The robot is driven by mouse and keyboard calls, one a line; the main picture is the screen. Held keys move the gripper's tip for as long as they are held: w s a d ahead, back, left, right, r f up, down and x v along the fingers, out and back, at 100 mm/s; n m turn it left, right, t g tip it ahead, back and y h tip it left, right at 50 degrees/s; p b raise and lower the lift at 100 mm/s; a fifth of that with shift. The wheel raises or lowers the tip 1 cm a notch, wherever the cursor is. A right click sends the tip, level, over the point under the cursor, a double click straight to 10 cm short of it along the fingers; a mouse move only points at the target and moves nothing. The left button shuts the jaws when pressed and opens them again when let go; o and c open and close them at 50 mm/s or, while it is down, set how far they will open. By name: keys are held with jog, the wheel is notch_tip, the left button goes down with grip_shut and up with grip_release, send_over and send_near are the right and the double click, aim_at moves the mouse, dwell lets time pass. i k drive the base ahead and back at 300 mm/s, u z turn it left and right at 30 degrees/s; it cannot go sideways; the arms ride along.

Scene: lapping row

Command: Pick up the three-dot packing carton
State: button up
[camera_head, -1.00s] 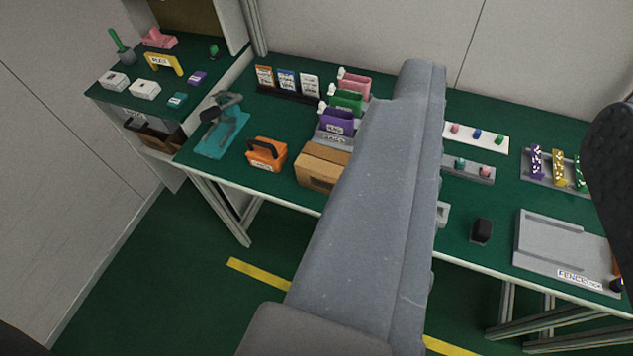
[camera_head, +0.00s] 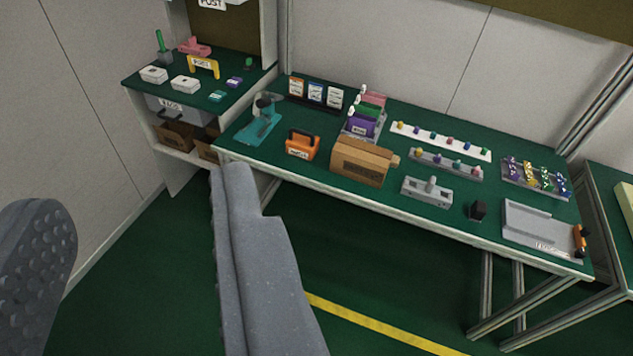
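I cannot tell which thing is the three-dot packing carton, as no dots can be counted at this size. A brown cardboard carton (camera_head: 362,162) stands near the front edge of the long green bench, right of an orange handled box (camera_head: 302,146). Behind it, a grey rack holds purple (camera_head: 361,127), green and pink boxes in a row. Several narrow purple, yellow and green pieces with white marks (camera_head: 530,172) stand in a grey tray at the right. My gripper is not clearly in view. My grey arm part fills the lower middle left, apart from the bench.
The long bench (camera_head: 290,168) also carries a teal-based tool (camera_head: 263,122), cards (camera_head: 315,92), peg strips (camera_head: 445,163), a grey block (camera_head: 427,192) and a grey tray (camera_head: 540,228). A side shelf (camera_head: 160,182) stands left. The green floor in front is clear, with a yellow line (camera_head: 375,325).

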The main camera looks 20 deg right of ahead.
aim_at(373, 175)
jog(key=u, duration=0.1)
jog(key=k, duration=0.3)
jog(key=u, duration=0.3)
jog(key=i, duration=1.45)
jog(key=z, duration=1.3)
jog(key=i, duration=1.15)
jog(key=z, duration=0.85)
jog(key=k, duration=0.9)
jog(key=z, duration=0.2)
jog(key=i, duration=0.95)
jog(key=u, duration=0.1)
